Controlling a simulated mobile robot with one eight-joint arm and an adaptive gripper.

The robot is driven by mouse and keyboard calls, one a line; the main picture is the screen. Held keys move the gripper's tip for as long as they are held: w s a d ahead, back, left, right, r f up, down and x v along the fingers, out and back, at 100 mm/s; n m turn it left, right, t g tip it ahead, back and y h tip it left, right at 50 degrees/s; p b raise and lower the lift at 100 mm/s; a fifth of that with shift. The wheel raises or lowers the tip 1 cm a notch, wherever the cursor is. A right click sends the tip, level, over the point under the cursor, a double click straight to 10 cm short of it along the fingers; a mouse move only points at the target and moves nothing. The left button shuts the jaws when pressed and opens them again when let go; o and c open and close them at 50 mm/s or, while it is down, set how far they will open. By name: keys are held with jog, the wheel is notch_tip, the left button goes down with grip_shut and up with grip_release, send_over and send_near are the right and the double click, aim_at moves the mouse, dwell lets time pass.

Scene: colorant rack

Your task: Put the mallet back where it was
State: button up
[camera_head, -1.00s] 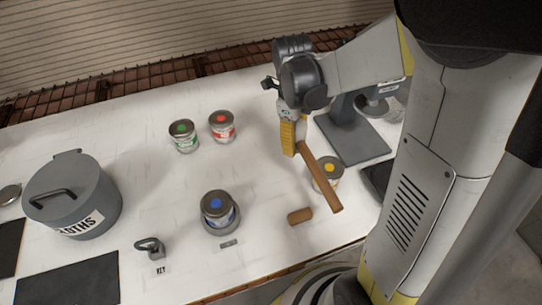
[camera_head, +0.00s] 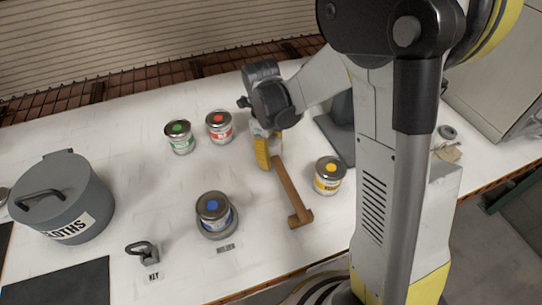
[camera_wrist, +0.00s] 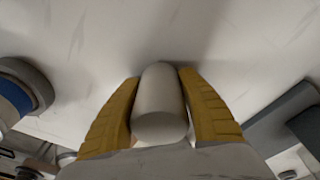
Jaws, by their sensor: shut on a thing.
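My gripper (camera_head: 263,152) has yellow fingers shut on the upper end of the mallet (camera_head: 287,186), a long brown wooden handle slanting down to the right. Its lower end meets a short brown cylinder (camera_head: 301,218), the head, in the head view; I cannot tell whether they are joined or whether the head touches the table. In the wrist view, a pale grey cylinder (camera_wrist: 160,104) sits between the two yellow fingers. The rest of the mallet is hidden there.
A yellow-marked can (camera_head: 330,176) stands right of the mallet; a blue-marked can (camera_head: 213,210) stands left on a round base. Green (camera_head: 179,137) and red (camera_head: 219,127) cans stand behind. A grey lidded bin (camera_head: 62,198) and a key-labelled padlock-like item (camera_head: 143,252) are further left.

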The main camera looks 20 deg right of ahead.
jog(key=shift+f, duration=0.2)
jog(key=o, duration=1.3)
